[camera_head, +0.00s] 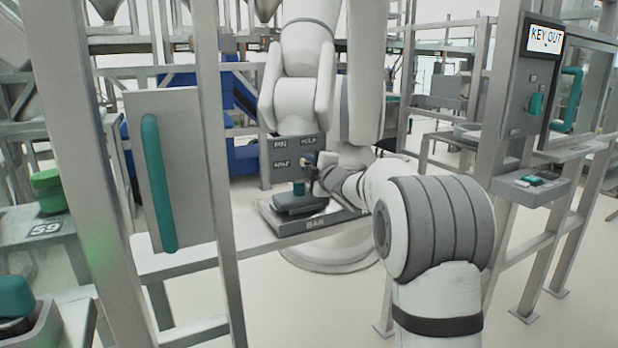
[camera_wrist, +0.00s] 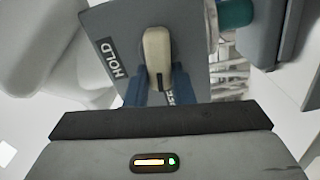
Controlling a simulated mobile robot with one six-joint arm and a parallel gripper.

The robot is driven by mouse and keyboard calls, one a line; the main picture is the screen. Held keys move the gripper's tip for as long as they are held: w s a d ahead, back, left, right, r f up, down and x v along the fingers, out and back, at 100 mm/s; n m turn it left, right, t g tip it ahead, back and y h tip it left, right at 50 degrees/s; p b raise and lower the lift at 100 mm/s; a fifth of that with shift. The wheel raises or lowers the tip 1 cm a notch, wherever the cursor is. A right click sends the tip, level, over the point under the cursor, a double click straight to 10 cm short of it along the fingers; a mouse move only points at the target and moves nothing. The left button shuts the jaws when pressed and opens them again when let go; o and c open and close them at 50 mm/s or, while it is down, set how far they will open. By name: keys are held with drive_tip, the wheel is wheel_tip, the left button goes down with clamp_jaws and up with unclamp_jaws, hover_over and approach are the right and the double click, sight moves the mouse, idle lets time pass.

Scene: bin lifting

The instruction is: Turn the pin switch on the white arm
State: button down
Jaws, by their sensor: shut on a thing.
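The white arm (camera_head: 302,85) stands behind the metal frame and carries a grey switch panel (camera_head: 283,150) with small white lettering. The panel fills the upper middle of the wrist view (camera_wrist: 195,75), tilted, with a HOLD label at its left. The cream pin switch (camera_wrist: 156,46) is a rounded lever on this panel. My gripper (camera_wrist: 158,86) is shut on the lever's lower end, with dark blue fingers on both sides of it. In the head view my gripper (camera_head: 316,173) is at the panel's right edge, small and partly hidden by my own arm.
A dark tray (camera_head: 310,224) sits below the panel, with a teal-topped part (camera_head: 299,189) above it. Metal posts and a panel with a teal handle (camera_head: 159,185) stand at left. A KEY OUT screen (camera_head: 544,42) and teal knob (camera_head: 536,104) are at right.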

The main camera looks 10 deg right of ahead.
drive_tip(key=shift+f+n+b, duration=0.25)
drive_tip(key=shift+n+b, duration=0.6)
drive_tip(key=shift+n, duration=0.05)
drive_tip(key=c, duration=1.2)
unclamp_jaws()
drive_tip(key=shift+c, duration=0.2)
drive_tip(key=v, duration=0.7)
drive_tip(key=shift+s, duration=0.35)
drive_tip(key=shift+r+p, duration=0.2)
drive_tip(key=shift+p, duration=0.1)
